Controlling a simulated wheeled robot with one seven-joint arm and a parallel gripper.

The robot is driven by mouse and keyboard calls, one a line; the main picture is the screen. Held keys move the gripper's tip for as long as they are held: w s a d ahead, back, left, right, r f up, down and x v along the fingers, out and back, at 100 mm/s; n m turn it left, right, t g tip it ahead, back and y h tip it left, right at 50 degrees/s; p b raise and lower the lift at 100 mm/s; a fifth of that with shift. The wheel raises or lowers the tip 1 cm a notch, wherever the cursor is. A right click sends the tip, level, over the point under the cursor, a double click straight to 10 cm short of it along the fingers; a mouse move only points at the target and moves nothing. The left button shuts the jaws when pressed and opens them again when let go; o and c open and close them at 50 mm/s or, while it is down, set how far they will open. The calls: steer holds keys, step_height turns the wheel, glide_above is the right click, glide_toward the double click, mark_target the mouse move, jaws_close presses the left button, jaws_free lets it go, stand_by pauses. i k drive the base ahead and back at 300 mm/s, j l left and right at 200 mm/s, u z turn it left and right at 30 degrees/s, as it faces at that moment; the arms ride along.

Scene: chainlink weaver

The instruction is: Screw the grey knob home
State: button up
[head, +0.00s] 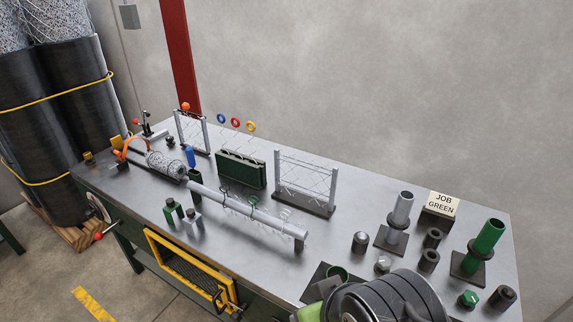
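A small light-grey knob (383,264) is near the front right of the metal workbench (340,245), close beside my dark arm. Its lower part is hard to make out, so I cannot tell whether it sits on a thread. A green knob-like piece (468,298) lies further right. A grey tube on a dark stand (400,212) and a green tube on a dark stand (486,243) are upright behind them. My gripper's fingertips do not show.
A sign (443,203) reads "JOB GREEN". Dark cylinders (433,238) and a domed dark piece (360,241) stand nearby. A long grey roller (245,212), wire-mesh frames (306,180) and a green rack (241,170) fill the bench's middle. A yellow-framed drawer (160,251) is at the front.

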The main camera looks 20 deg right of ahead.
mark_target(384, 263)
steer(key=k+l+z, duration=0.1)
steer(key=z, duration=1.15)
steer(key=k+l, duration=0.05)
